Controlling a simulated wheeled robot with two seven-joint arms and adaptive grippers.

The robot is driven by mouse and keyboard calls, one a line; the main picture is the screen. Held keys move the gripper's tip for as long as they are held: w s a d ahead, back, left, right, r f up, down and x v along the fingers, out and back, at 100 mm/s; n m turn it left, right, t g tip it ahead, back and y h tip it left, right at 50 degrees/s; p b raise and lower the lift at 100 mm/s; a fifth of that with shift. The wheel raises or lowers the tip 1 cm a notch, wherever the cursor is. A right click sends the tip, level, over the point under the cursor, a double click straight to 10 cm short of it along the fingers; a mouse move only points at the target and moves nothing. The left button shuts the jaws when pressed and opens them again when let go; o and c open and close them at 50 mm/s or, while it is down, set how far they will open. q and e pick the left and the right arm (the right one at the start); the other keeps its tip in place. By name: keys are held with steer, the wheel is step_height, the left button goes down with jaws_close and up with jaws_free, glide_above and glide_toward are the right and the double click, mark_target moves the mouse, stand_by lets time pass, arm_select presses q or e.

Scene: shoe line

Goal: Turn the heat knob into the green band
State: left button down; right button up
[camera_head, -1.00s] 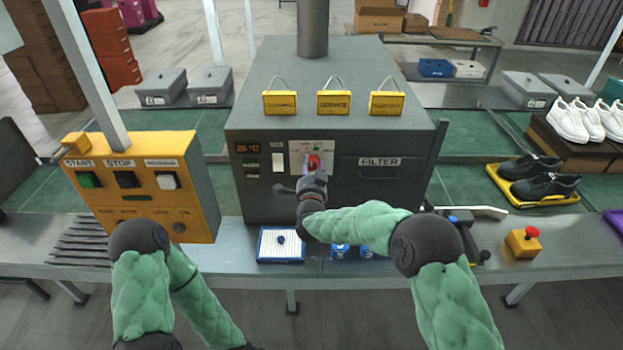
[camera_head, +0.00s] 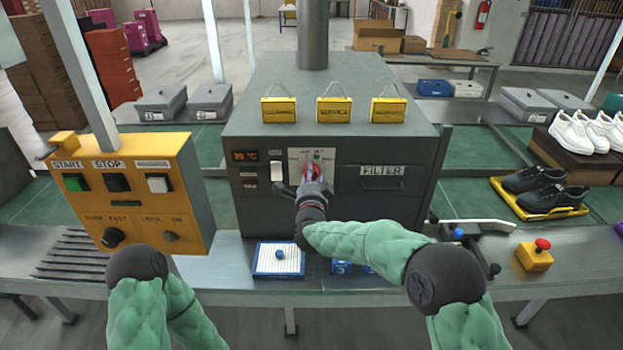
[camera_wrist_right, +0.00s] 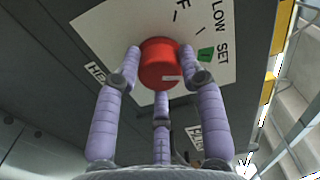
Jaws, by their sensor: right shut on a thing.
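The red heat knob (camera_wrist_right: 160,66) is on a white dial plate (camera_wrist_right: 110,30) on the front of the grey machine (camera_head: 400,215). In the right wrist view its white pointer mark faces the lower right, and the green band (camera_wrist_right: 206,54) lies to the right of the knob, apart from the mark. My right gripper (camera_wrist_right: 160,75) is shut on the knob, its fingers around it. In the head view the right gripper (camera_head: 313,178) covers much of the knob. My left arm shows at the lower left, but its gripper is not visible.
A yellow control box (camera_head: 140,195) stands at the left. A blue-rimmed tray (camera_head: 278,272) lies on the bench below the machine. A lever (camera_head: 475,227) and a yellow box with a red button (camera_head: 534,257) are at the right.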

steer(key=o, duration=1.1)
steer(key=shift+o, duration=0.2)
steer(key=s, duration=1.2)
